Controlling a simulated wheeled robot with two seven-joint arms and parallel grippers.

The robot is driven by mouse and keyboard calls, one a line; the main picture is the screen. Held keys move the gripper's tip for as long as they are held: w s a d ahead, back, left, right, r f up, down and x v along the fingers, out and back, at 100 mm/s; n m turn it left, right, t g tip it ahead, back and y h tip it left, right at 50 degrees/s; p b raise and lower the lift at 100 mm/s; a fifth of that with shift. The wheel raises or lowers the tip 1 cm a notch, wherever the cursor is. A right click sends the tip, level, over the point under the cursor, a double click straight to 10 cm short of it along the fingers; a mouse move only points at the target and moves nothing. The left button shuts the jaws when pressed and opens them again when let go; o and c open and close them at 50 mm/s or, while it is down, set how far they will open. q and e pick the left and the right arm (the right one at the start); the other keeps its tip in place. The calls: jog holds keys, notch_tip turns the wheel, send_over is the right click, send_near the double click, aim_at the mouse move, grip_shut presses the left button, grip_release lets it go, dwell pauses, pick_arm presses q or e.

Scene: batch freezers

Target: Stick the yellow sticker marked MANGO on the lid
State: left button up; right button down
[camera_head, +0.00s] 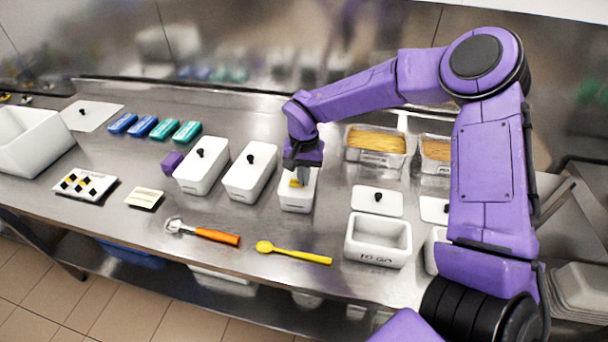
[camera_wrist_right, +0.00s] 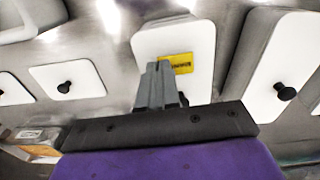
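The yellow sticker (camera_wrist_right: 181,63) with dark lettering lies at the tips of my right gripper (camera_wrist_right: 160,66); its text is too small to read surely. The fingers are close together, and one covers the sticker's edge. The sticker is over the front part of the white lid (camera_wrist_right: 201,35); I cannot tell whether it touches. In the head view, my right gripper (camera_head: 303,180) points down at this lidded white container (camera_head: 296,203), with the yellow sticker (camera_head: 295,183) at its tips. The lid's knob is hidden. My left gripper is not in view.
Two lidded white containers (camera_head: 202,168) (camera_head: 249,174) stand to the left. An open white tub (camera_head: 377,257) stands to the right. An orange-handled scoop (camera_head: 215,236) and a yellow spoon (camera_head: 292,252) lie in front.

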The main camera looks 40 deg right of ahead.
jog(key=shift+f, duration=0.1)
jog(key=shift+f, duration=0.25)
dwell(0.5)
jog(key=c, duration=0.7)
grip_release()
jog(key=shift+r, duration=0.15)
notch_tip(320, 180, up, 7)
jog(key=p, duration=0.8)
